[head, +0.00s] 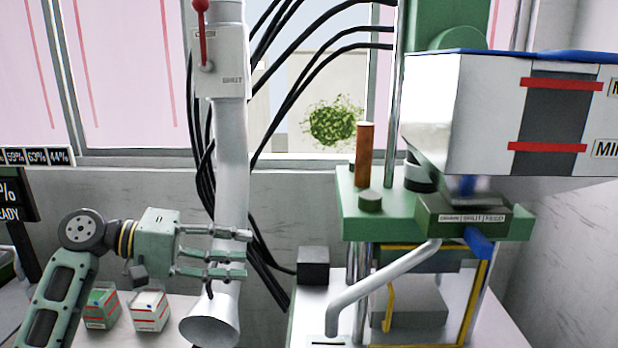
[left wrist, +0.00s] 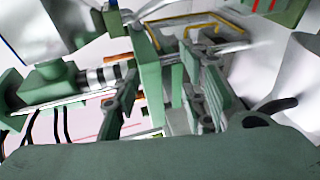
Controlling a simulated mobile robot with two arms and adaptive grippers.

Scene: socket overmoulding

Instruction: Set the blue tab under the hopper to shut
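The blue tab (head: 480,243) sticks out below the front of a dark green block (head: 440,214) under the white hopper (head: 432,110). The block's label strip reads SHUT in the middle and FEED at the right; its left word is too small to read. The tab hangs under the right half of the strip, slanting toward the FEED side. My left gripper (head: 246,252) is open and empty, well left of the tab, with its fingers pointing right across the white pipe. In the left wrist view its fingers (left wrist: 165,88) stand apart. My right gripper is not in view.
A white pipe (head: 229,150) with a flared end and a red lever (head: 202,30) stands by my left gripper. A bent grey tube (head: 380,285) lies below and left of the tab. A brown cylinder (head: 365,153) stands on the green press plate. Two small boxes (head: 150,311) are at lower left.

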